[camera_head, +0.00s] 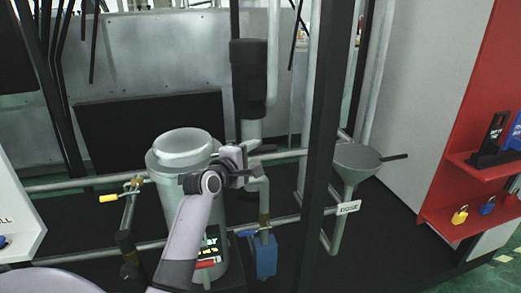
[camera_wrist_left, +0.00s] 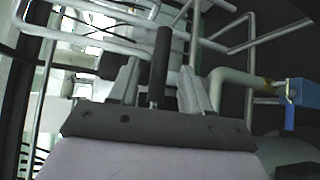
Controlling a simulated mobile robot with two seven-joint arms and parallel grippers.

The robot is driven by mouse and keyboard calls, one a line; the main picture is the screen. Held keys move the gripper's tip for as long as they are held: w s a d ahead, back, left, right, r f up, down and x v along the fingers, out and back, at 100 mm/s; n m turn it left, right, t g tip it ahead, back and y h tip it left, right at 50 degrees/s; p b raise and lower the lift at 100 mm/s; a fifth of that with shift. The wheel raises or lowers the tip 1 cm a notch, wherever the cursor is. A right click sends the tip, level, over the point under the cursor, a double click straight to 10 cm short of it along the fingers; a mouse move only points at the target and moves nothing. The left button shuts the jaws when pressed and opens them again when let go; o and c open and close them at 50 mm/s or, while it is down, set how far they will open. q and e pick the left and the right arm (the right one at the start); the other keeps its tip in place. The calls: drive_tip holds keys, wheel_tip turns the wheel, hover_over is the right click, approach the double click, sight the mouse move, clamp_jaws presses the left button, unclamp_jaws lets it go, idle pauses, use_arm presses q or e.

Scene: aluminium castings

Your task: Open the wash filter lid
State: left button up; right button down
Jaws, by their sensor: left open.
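The wash filter is a grey metal cylinder (camera_head: 178,185) left of centre in the head view. Its round pale lid (camera_head: 183,143) sits on top and looks shut. My left gripper (camera_head: 238,160) is just right of the lid. In the left wrist view a black rod (camera_wrist_left: 160,62) stands between the two open fingers of my left gripper (camera_wrist_left: 160,80), with gaps on both sides. Whether this is the same bar, and how it joins the lid, is hidden. My right gripper is not in view.
A dark upright post (camera_head: 322,130) stands right of the filter, with a grey funnel (camera_head: 355,160) marked DOSE beyond it. Pipes run around the filter. A blue valve body (camera_head: 265,256) hangs below right; it also shows in the wrist view (camera_wrist_left: 301,97). A yellow-handled valve (camera_head: 110,198) is left.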

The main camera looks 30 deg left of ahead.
sight(258, 151)
use_arm(q)
drive_tip(key=shift+w+a+f, duration=0.1)
drive_tip(key=shift+w+f, duration=0.05)
drive_tip(key=shift+w, duration=0.95)
drive_tip(key=shift+w+a+f, duration=0.1)
drive_tip(key=shift+w+f, duration=0.05)
drive_tip(key=shift+w, duration=0.95)
clamp_jaws()
